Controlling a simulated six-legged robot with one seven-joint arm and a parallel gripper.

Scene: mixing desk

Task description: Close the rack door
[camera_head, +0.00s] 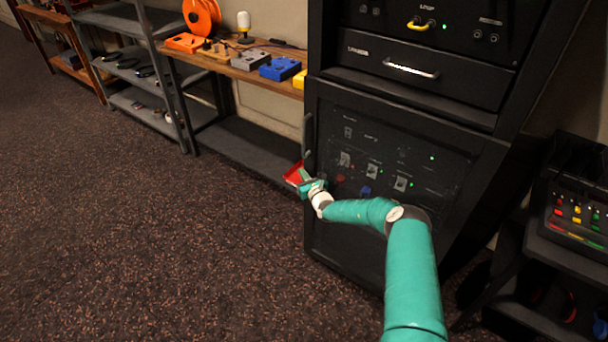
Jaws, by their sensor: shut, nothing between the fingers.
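The black rack (424,60) stands right of centre. Its dark see-through door (410,130) covers the lower front, with faint panels and small green lights showing behind it. The door lies at or close to the rack front; I cannot tell if a small gap is left. Its vertical handle (308,134) is on the left edge. My gripper (306,177) is shut and empty at the door's left edge, just below the handle. I cannot tell whether it touches the door. My teal arm hides part of the door's lower right.
A wooden-topped bench (222,62) with several small pedals and an orange reel (201,17) stands left of the rack. A mixer (577,212) sits on a stand at right. The carpet (150,250) at left is clear.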

